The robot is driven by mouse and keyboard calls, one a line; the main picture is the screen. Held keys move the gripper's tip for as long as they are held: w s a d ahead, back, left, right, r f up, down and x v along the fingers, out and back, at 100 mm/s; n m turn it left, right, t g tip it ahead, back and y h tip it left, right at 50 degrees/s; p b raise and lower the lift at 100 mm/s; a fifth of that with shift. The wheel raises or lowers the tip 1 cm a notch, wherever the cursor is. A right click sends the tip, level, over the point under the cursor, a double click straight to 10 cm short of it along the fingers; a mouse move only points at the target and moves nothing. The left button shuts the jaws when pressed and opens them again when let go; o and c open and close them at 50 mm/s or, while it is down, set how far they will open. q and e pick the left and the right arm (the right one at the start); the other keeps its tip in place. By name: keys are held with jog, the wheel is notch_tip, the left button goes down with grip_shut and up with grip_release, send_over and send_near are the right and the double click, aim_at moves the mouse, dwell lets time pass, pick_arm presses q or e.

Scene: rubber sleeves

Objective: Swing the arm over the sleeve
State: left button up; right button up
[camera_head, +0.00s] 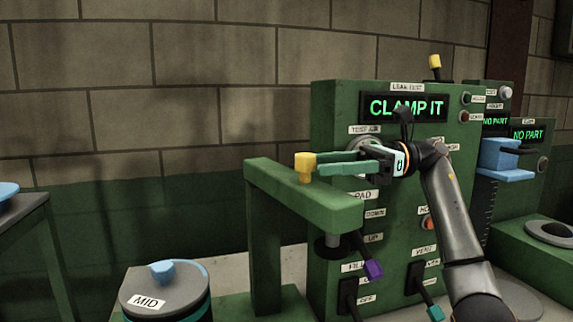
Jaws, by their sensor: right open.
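A green swing arm (315,198) reaches out from the green leak test machine (338,110). A yellow knob (304,162) stands on top of the arm. My right gripper (318,163) comes in from the right with its two teal fingers apart, their tips right at the knob; I cannot tell whether they touch it. A dark round pad (328,248) hangs under the arm. I cannot make out a sleeve under the arm. The machine's display (405,107) reads "CLAMP IT". My left gripper is not in view.
A round drum marked MID (140,285) with a blue piece on top stands at front left. A purple-tipped lever (373,269) and a teal-tipped lever (435,313) stick out below the arm. A blue fixture (503,160) and "NO PART" displays are at right.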

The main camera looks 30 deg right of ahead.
aim_at(288, 183)
jog(key=x, duration=0.6)
jog(key=shift+w+a+p, duration=0.2)
jog(key=shift+a+p, duration=0.1)
jog(key=shift+p, duration=0.1)
grip_shut()
dwell(1.0)
